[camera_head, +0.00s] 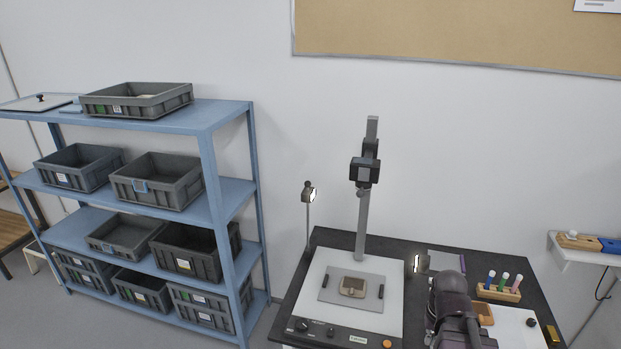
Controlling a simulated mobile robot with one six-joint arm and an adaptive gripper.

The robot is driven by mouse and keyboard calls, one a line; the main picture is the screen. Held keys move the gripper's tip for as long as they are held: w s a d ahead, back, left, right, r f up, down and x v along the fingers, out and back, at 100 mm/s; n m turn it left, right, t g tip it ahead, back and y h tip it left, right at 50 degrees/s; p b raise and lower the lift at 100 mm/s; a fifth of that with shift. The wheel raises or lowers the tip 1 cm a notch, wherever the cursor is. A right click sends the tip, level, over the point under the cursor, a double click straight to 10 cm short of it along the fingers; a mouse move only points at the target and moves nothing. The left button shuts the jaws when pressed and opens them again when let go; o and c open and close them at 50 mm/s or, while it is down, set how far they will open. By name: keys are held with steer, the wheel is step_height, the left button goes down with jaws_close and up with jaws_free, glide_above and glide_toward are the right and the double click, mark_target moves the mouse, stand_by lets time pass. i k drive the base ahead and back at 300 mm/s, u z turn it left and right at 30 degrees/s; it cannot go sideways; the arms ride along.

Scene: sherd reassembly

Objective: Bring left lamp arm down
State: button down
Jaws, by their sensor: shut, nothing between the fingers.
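The left lamp (308,192) stands upright on a thin stem at the left rear of the copy stand, its lit head raised well above the board. The right lamp (417,264) has its lit head low, near board height, on the right side. The stand's grey column (363,220) carries a dark camera (364,172) between them. A brown sherd (353,287) lies on the grey plate in the middle of the white board (310,290). My dark arm rises at the lower right, to the right of the board. My gripper cannot be made out; the arm hides it.
A control panel with knobs (302,325) runs along the board's front. A wooden rack of capped tubes (498,290) stands right of my arm on the black table (335,240). A blue shelf (205,118) with grey crates stands to the left. The air around the left lamp is clear.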

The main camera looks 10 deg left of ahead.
mark_target(308, 195)
steer(key=u, duration=1.6)
steer(key=i, duration=0.95)
steer(key=z, duration=1.45)
